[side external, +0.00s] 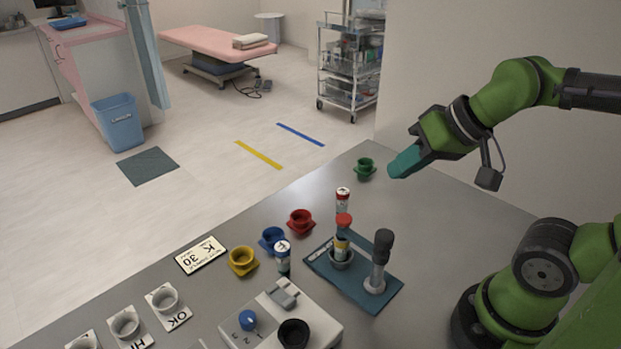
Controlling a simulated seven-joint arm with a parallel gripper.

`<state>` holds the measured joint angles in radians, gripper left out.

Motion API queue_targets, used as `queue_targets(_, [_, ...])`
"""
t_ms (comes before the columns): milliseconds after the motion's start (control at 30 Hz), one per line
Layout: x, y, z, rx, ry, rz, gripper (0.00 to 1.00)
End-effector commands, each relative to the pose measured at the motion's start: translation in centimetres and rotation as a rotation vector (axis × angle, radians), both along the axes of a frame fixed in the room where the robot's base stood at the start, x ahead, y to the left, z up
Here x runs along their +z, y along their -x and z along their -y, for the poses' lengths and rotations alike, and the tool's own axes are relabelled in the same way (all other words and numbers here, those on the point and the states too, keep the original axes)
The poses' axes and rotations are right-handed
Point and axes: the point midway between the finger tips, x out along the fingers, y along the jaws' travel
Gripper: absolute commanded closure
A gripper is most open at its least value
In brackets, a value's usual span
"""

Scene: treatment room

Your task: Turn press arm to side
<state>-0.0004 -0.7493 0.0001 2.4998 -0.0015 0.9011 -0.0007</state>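The press stands on a dark blue base plate (326,262) on the grey table. A grey post (377,272) with a black top (384,240) rises from the plate's right part. A grey cup (341,260) left of it holds a vial (341,246) with a yellow band, with a red top (343,220) above it. The press arm's outline and direction are too small to make out. My gripper (404,161), with teal fingers, is in the air above and behind the press, well apart from it, pointing left. The fingers overlap in this view, hiding any gap.
Red (301,221), blue (272,238), yellow (242,261) and green (365,168) holders are nearby. A white device (317,321) stands in front.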

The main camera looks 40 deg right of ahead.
Motion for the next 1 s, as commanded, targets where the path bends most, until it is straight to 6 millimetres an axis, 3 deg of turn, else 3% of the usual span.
queue_targets(33, [-0.3, 0.1, -0.2, 0.016, 0.011, -0.015, 0.85])
queue_targets(167, [-2.7, 1.1, -1.4, 0.162, 0.127, -0.161, 0.65])
queue_targets(333, [-7.5, 4.8, -2.6, 0.577, 0.485, -0.541, 0.39])
queue_targets(500, [-9.1, 7.2, -2.2, 0.991, 0.931, -0.889, 0.39])
queue_targets(667, [-8.7, 7.3, -3.5, 1.288, 1.389, -1.122, 0.39])
queue_targets(833, [-9.0, 7.4, -7.8, 1.486, 1.895, -1.23, 0.39])
queue_targets(1000, [-10.6, 9.3, -12.3, 1.577, 2.294, -1.194, 0.39])
